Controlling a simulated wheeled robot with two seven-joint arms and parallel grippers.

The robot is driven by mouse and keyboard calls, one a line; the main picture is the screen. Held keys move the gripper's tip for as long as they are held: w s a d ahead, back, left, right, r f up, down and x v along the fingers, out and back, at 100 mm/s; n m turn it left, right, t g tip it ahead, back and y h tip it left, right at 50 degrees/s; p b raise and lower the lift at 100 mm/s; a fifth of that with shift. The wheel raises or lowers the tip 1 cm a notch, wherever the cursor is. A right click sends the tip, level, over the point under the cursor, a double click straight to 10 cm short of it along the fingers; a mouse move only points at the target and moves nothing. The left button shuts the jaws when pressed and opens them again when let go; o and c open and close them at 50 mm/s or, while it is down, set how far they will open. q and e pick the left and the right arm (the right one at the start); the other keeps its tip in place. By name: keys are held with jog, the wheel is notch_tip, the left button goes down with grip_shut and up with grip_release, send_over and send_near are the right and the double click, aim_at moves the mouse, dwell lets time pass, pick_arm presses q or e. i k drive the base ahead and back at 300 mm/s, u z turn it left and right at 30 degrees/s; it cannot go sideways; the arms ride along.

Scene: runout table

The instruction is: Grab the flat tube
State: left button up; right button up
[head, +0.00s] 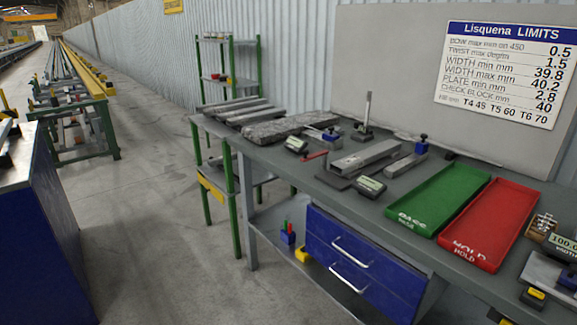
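I cannot tell whether these are hollow. Neither of my grippers is in view.
Small gauges with displays (370,186) stand close to the tube. A green tray (438,200) and a red tray (489,223) lie to its right. A blue drawer unit (362,262) is under the bench. A blue cabinet (42,235) stands left; the floor between is clear.

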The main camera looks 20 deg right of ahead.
aim_at(341, 167)
jog(key=z, duration=0.1)
jog(key=k, duration=0.3)
jog(key=u, duration=0.9)
jog(key=i, duration=2.2)
jog(key=z, duration=0.8)
jog(key=i, duration=1.65)
jog(key=z, duration=1.25)
